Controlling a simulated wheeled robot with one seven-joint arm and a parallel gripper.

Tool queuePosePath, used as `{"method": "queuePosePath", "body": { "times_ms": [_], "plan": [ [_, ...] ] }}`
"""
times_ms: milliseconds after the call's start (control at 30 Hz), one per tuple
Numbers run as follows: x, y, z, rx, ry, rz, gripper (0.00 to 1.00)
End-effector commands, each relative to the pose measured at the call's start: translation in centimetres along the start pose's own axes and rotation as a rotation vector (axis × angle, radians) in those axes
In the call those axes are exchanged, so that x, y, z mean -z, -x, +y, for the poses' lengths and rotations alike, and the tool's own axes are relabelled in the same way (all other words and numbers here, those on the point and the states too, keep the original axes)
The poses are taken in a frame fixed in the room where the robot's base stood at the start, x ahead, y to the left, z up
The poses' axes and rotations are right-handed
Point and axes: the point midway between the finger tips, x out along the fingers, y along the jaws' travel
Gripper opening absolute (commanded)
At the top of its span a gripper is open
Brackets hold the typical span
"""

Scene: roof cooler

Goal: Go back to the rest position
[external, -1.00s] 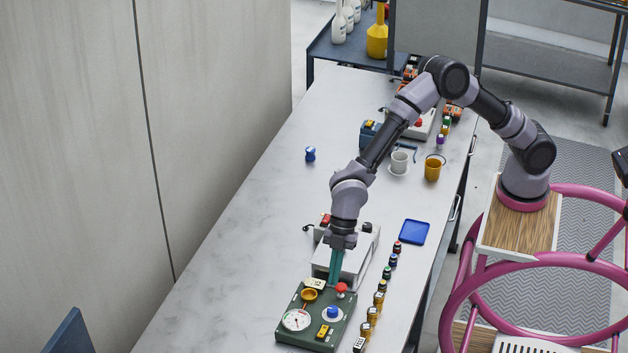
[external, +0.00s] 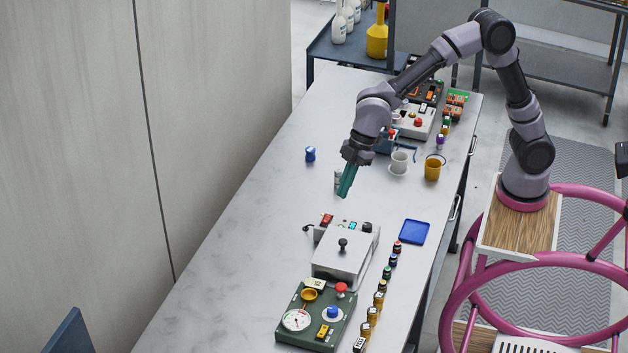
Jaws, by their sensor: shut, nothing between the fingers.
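My gripper (external: 346,184) has teal fingers and is raised above the middle of the table (external: 240,215). Its fingers are shut with nothing between them, pointing down and tilted a little. The arm is folded up high, with its elbow near the top of the picture. Below and in front of the gripper, apart from it, stands a grey-white machine (external: 342,255) with a black knob on its lid. A green panel (external: 290,328) with a round gauge, a red button and a blue knob lies at the near end.
A white cup (external: 399,163) on a saucer and a yellow mug (external: 432,169) stand right of the gripper. A blue tray (external: 414,232) and a row of small bottles (external: 383,285) line the right edge. A blue item (external: 310,154) stands left.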

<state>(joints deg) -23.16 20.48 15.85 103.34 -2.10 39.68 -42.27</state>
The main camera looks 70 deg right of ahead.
Motion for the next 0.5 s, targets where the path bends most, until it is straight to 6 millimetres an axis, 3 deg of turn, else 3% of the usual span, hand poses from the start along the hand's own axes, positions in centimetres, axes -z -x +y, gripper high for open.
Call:
{"method": "queuePosePath", "body": {
  "times_ms": [33, 233, 367, 500],
  "plan": [
    [-1.5, 3.2, 1.2, -0.037, -0.067, 0.006, 0.00],
    [-8.7, 13.1, 3.6, -0.155, -0.365, 0.034, 0.00],
    [-14.0, 18.6, 3.8, -0.220, -0.570, 0.069, 0.00],
    [-19.7, 23.4, 2.6, -0.278, -0.792, 0.124, 0.00]
  ]
}}
